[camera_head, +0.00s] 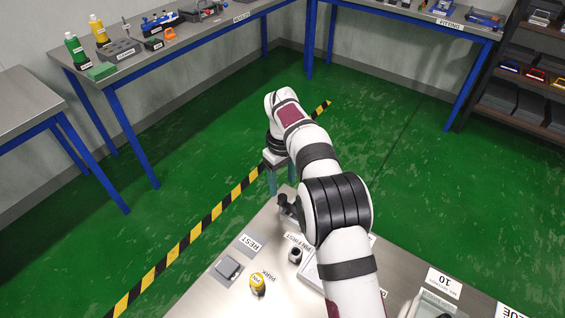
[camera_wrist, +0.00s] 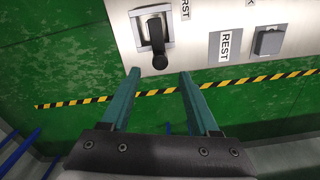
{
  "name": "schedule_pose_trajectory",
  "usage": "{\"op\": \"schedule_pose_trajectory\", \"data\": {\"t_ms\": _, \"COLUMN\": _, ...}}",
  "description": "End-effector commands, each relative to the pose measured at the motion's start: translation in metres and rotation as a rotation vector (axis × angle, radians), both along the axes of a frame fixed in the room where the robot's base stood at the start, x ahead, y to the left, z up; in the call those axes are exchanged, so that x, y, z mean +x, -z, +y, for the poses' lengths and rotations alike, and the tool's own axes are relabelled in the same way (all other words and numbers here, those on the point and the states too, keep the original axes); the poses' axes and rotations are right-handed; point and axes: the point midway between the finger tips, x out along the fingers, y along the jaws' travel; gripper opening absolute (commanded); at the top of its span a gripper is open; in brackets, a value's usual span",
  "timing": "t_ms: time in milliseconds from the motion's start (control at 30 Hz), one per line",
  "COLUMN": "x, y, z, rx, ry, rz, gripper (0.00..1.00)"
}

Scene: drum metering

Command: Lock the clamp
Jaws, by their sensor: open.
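The clamp (camera_wrist: 155,28) is a dark lever with a black rounded handle on a light square plate, at the edge of the metal table. In the wrist view its handle points down the picture towards my gripper (camera_wrist: 159,74). My gripper is open, with its two teal fingers on either side of the line of the handle. The handle's end lies just beyond the fingertips, and nothing is between the fingers. In the head view the clamp (camera_head: 287,204) shows as a dark shape beside my arm, partly hidden, with my gripper (camera_head: 278,184) near it.
A grey block (camera_head: 228,267) sits by the REST label (camera_head: 250,243). A yellow-topped part (camera_head: 257,283) and a small dark-topped cylinder (camera_head: 295,255) stand on the table (camera_head: 205,298). My arm hides part of the table. Green floor lies beyond the table edge.

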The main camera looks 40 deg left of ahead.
Motion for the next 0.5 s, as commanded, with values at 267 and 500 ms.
{"op": "schedule_pose_trajectory", "data": {"t_ms": 267, "x": 0.000, "y": -0.080, "z": 0.001, "rx": 0.002, "ry": 0.000, "rz": -0.003, "gripper": 0.61}}
{"op": "schedule_pose_trajectory", "data": {"t_ms": 500, "x": 0.000, "y": -0.101, "z": 0.000, "rx": 0.000, "ry": 0.000, "rz": 0.000, "gripper": 0.61}}
